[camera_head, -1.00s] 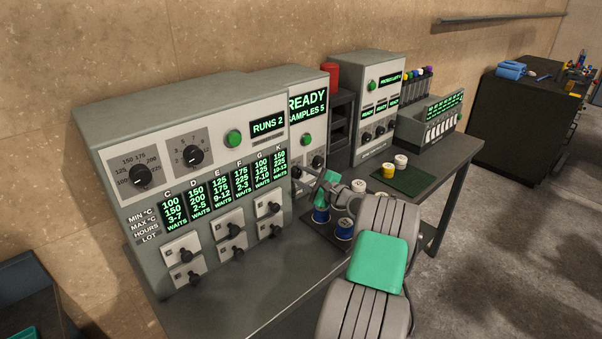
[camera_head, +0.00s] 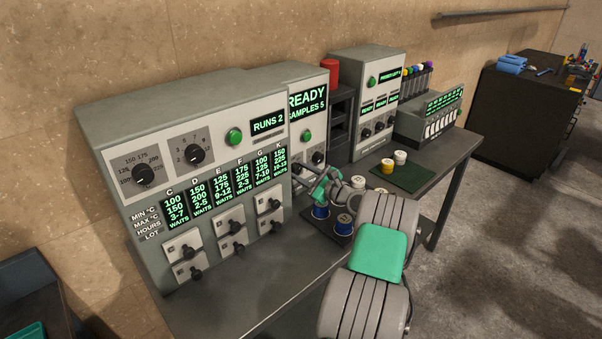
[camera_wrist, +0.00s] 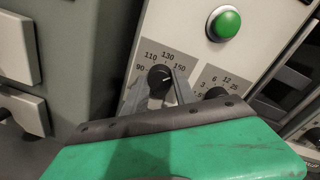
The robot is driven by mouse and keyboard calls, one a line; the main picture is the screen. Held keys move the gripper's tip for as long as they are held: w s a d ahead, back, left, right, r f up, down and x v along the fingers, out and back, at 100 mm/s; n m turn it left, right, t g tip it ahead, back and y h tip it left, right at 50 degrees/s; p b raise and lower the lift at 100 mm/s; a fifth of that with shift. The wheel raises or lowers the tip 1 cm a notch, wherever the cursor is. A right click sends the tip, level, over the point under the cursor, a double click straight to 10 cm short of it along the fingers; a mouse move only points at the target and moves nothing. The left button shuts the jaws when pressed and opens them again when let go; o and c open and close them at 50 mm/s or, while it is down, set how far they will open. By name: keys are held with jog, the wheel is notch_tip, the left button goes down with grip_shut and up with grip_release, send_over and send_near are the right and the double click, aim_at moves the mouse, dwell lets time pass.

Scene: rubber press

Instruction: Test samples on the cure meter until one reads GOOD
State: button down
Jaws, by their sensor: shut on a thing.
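The cure meter (camera_head: 304,112) is the grey machine whose screen reads READY, SAMPLES 5. It has a green button (camera_head: 307,135) and two black dials below it. In the wrist view its left dial knob (camera_wrist: 159,78) is marked 90, 110, 130 and 150, and the right dial (camera_wrist: 216,93) shows 3, 6, 12 and 25. My gripper (camera_head: 318,190) is at the meter's front, shut on the left knob as far as I can tell. Its green body hides the lower part of the wrist view. Blue-and-white sample pots (camera_head: 320,212) stand on a dark tray below.
A larger machine (camera_head: 180,120) with RUNS 2 and several lots marked WAITS stands at left. Farther right, a tester (camera_head: 366,100) shows READY several times. A yellow pot (camera_head: 387,167) and a white pot (camera_head: 400,157) stand at the green mat (camera_head: 412,178). The bench's front left is bare.

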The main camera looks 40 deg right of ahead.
jog(key=c, duration=1)
grip_release()
jog(key=shift+s, duration=0.1)
jog(key=s, duration=0.2)
jog(key=s+b, duration=0.1)
jog(key=s, duration=0.4)
jog(key=shift+s+d+r+b, duration=0.15)
jog(key=shift+s+d+b, duration=0.1)
jog(key=shift+s+b, duration=0.05)
